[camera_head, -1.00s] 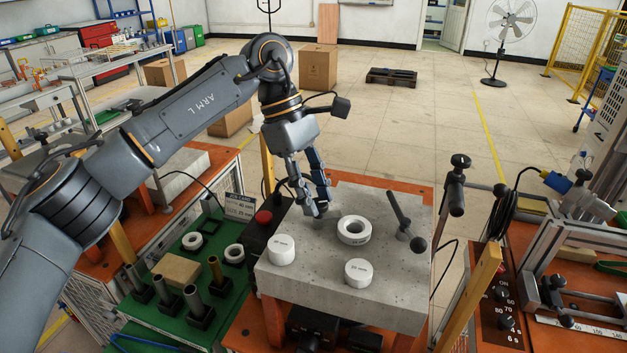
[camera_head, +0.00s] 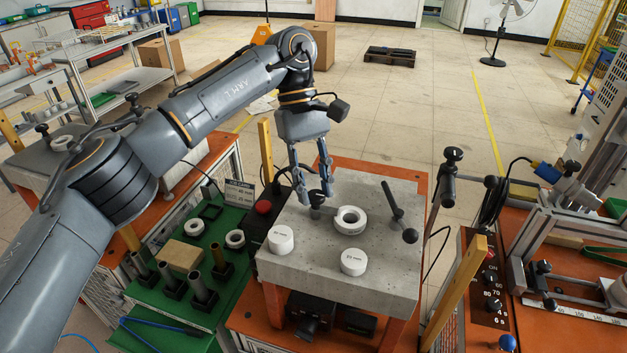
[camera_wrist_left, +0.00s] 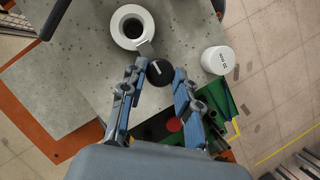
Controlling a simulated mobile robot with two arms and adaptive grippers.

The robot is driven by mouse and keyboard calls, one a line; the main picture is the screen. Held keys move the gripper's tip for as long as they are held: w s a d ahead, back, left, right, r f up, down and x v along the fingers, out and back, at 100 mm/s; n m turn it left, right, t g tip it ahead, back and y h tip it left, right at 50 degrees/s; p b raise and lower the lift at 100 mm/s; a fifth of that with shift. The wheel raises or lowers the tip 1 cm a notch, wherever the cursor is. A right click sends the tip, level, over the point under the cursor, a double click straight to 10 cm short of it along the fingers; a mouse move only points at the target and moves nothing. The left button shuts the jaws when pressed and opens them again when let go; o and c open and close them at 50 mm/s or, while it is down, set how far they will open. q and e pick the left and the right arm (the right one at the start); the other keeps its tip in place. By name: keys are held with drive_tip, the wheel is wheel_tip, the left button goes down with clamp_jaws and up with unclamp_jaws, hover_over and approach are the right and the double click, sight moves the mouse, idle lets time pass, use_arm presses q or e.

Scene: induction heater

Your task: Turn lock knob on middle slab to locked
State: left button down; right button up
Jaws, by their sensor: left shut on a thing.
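The middle slab is a grey stone block (camera_head: 310,262) on an orange frame; it also shows in the left wrist view (camera_wrist_left: 60,60). The lock knob (camera_head: 316,197) is small and dark and stands near its back left edge. In the left wrist view the round black knob (camera_wrist_left: 160,72) has a white mark and sits between the fingertips. My left gripper (camera_head: 314,196) points down from above and is shut on the knob, its fingers on opposite sides; it also shows in the left wrist view (camera_wrist_left: 158,84). My right gripper is in neither view.
A white ring (camera_head: 350,221), two white discs (camera_head: 281,239) (camera_head: 353,262) and a black lever (camera_head: 397,209) are on the slab. A green board (camera_head: 150,287) with posts lies left. A black-knobbed post (camera_head: 450,170) stands right.

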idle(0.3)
use_arm(q)
drive_tip(key=c, duration=1)
unclamp_jaws()
drive_tip(key=shift+v, duration=3.7)
